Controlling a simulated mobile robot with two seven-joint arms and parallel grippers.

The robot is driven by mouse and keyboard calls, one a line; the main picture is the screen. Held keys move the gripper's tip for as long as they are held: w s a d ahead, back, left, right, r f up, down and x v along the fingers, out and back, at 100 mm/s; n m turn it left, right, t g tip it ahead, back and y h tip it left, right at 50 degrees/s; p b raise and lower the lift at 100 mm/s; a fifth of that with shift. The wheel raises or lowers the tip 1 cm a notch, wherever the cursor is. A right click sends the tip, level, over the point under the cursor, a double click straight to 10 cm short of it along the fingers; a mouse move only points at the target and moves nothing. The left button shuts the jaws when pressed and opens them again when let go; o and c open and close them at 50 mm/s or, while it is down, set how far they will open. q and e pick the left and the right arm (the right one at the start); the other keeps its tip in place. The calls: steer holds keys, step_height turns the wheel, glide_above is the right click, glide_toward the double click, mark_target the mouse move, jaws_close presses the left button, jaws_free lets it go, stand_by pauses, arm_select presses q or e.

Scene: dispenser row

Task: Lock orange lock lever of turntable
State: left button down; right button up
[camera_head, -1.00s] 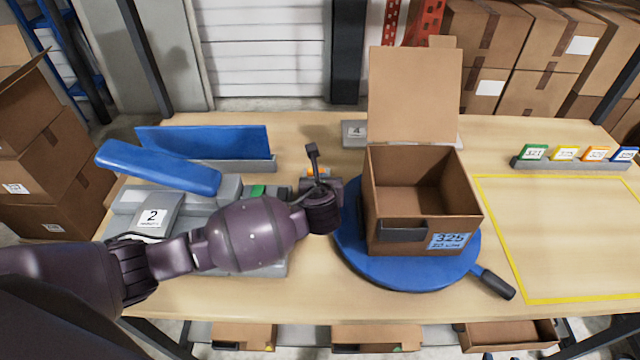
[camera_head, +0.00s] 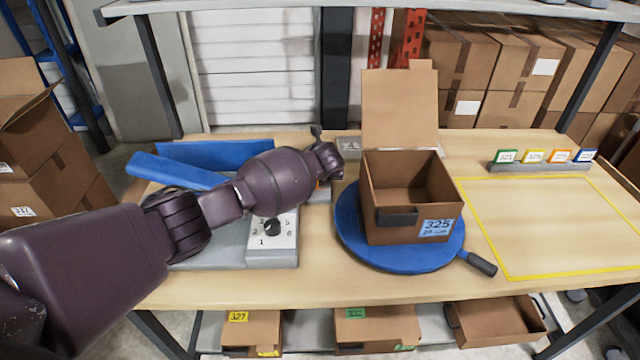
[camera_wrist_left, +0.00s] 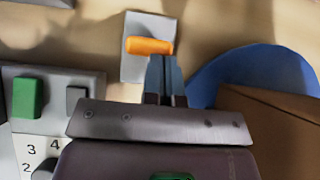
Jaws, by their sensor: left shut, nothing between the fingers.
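The orange lock lever (camera_wrist_left: 150,46) lies roughly crosswise on a small grey base plate (camera_wrist_left: 133,70) in the left wrist view. In the head view my left arm hides nearly all of it. My left gripper (camera_wrist_left: 165,62) is shut and empty, its fingertips at the lever's right end; I cannot tell whether they touch. In the head view the left hand (camera_head: 325,160) is above the lever area, left of the blue turntable (camera_head: 347,228). The turntable carries an open cardboard box (camera_head: 415,228) labelled 325 and has a dark handle at front right. My right gripper is not in view.
A grey dispenser (camera_head: 210,252) with a blue tray and a dial panel (camera_head: 272,242) stands left, under my arm. A green button (camera_wrist_left: 27,97) shows in the wrist view. Coloured tags (camera_head: 545,156) stand back right; the yellow-outlined area is clear.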

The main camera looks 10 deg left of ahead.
arm_select(q)
steer(key=shift+w+a+g, duration=0.1)
steer(key=shift+w+g, duration=0.2)
steer(key=shift+w, duration=0.1)
steer(key=shift+w+a, duration=0.1)
steer(key=shift+w, duration=0.4)
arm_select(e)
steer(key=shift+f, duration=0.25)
arm_select(q)
steer(key=shift+r, duration=0.1)
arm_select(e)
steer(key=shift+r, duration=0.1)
arm_select(q)
steer(key=shift+r+p, duration=0.55)
steer(key=shift+r, duration=0.3)
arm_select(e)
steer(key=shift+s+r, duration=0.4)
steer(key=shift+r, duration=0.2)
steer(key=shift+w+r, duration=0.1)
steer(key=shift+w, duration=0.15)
